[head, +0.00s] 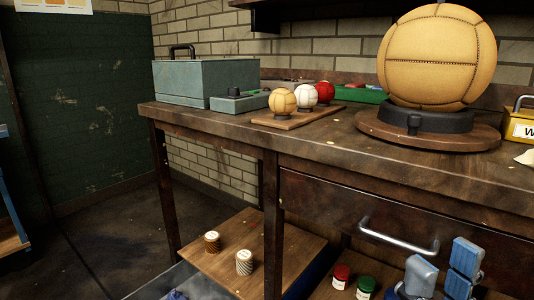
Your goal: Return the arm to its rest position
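My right gripper (443,258) shows at the lower right, in front of the workbench's drawer front. Its two blue-grey fingers point up and stand apart, with nothing visible between them. The rest of my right arm is cut off by the bottom edge. My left gripper is not in view. A large tan leather ball (437,55) sits on a black ring on a round wooden base (370,127) on the bench. Small tan (283,102), white (306,95) and red (325,91) balls stand further left.
The wooden workbench (340,150) has a metal drawer handle (398,238) close to my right gripper. Below are spools (244,262) on a wooden board and red (341,277) and green (366,287) jars. A grey-green toolbox (185,82) stands at the bench's left end. Floor at left is clear.

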